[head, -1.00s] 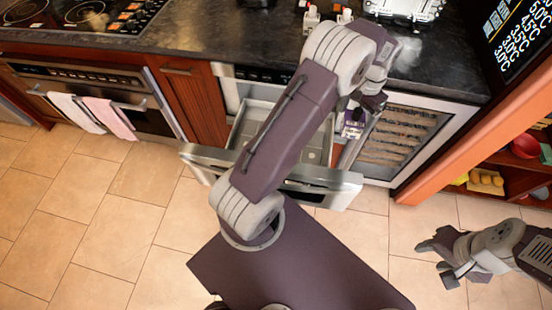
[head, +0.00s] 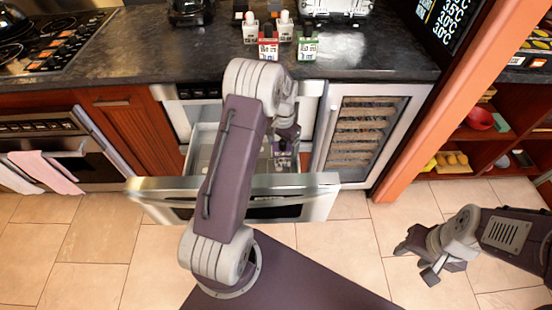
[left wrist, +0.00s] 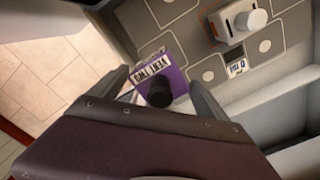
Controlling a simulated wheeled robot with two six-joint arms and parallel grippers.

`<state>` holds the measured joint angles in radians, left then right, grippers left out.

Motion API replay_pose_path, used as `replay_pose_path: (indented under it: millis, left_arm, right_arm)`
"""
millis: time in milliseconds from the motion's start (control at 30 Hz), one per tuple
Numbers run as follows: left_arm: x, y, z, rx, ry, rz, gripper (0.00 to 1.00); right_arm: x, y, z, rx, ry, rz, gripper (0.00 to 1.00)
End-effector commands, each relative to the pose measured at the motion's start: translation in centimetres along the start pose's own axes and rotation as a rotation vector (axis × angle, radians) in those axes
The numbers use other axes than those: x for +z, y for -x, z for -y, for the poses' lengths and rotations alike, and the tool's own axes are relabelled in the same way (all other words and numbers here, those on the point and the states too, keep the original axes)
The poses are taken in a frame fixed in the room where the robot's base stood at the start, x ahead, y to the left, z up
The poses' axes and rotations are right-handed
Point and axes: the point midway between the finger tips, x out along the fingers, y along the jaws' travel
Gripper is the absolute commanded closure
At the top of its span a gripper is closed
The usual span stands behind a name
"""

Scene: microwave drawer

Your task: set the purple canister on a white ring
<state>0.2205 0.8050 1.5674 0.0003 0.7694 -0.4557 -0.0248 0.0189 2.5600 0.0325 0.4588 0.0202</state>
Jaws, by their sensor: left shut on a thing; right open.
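In the head view the canister (head: 283,158) is partly hidden below my left gripper (head: 287,132), over the right part of the open drawer (head: 200,150). Thin white rings (left wrist: 208,76) mark the drawer's grey floor in the wrist view; another ring (left wrist: 265,45) lies further right. I cannot tell whether the canister touches the floor. My right gripper (head: 418,262) is open and empty at the lower right.
A white canister with orange (left wrist: 238,22) stands in the drawer, near a small printed label (left wrist: 237,67). The drawer's front panel (head: 315,197) and side walls bound the space. Several small bottles (head: 268,47) stand on the dark counter (head: 130,55) above.

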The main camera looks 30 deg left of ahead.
Motion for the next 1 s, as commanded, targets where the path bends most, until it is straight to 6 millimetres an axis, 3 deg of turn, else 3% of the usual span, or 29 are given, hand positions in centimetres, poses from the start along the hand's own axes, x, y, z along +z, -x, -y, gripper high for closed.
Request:
replay_pose_path:
  millis: [267,500,833,867,900,1000]
  left_arm:
    - [0.9,-1.0,0.6,0.000,-0.001,0.000,0.62]
    - [0.9,-4.7,0.6,0.001,-0.001,0.001,0.62]
    - [0.9,-5.0,0.6,0.000,0.000,0.000,0.62]
    - [0.9,-4.9,0.6,0.000,0.000,0.000,0.05]
    - [0.9,-4.9,0.6,0.000,0.000,0.000,0.00]
    - [0.9,-4.9,0.6,0.000,0.000,0.000,0.00]
  right_arm:
    - [0.0,-0.3,0.0,0.000,0.000,0.000,0.54]
    - [0.1,-1.3,0.0,0.000,0.000,0.000,0.54]
    - [0.1,-1.3,0.0,0.000,0.000,0.000,0.54]
    - [0.1,-1.2,0.0,0.000,0.000,0.000,0.54]
    - [0.1,-1.2,0.0,0.000,0.000,0.000,0.54]
    - [0.1,-1.2,0.0,0.000,0.000,0.000,0.54]
